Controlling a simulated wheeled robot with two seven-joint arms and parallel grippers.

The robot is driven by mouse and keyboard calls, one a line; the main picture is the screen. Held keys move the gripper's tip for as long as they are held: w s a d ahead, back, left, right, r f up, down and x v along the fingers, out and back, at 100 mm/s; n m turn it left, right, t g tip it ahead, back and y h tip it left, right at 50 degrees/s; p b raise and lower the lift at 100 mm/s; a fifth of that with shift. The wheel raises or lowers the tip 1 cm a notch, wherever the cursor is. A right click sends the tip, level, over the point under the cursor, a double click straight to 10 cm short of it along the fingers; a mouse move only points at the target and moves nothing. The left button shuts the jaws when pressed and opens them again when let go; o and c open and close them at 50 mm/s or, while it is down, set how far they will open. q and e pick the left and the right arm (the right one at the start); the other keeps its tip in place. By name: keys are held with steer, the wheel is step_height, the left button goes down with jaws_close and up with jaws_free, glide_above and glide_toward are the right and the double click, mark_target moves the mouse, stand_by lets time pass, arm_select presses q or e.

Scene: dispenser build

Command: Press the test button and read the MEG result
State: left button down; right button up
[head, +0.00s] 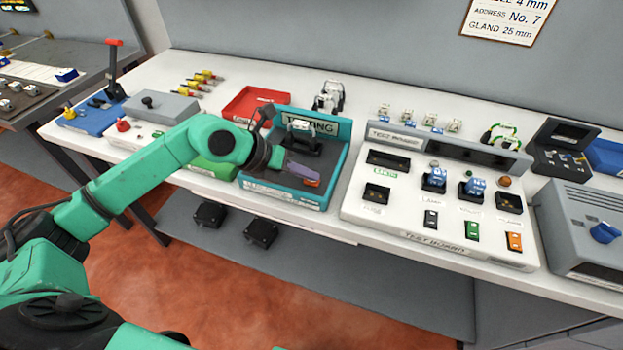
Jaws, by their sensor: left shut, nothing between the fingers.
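My left gripper (302,171) is shut and empty. A dark device with a white top (302,131) stands at the back of the tray, partly hidden by my arm. No readable MEG result shows. My right gripper is not in view.
Right of the tray is a white test board (390,215) with a dark panel (440,146), blue-topped parts and several switches. A red tray (250,98) lies behind my arm. A grey box with a blue knob (604,232) stands far right. A sign (505,18) hangs on the wall.

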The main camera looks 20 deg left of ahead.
mark_target(306, 183)
arm_select(q)
steer(key=shift+r, duration=0.1)
steer(key=shift+r+p, duration=0.6)
steer(key=shift+r, duration=0.1)
step_height(306, 183, up, 5)
steer(key=p, duration=0.3)
steer(key=shift+r+p, duration=0.1)
steer(key=shift+p, duration=0.25)
stand_by(0.6)
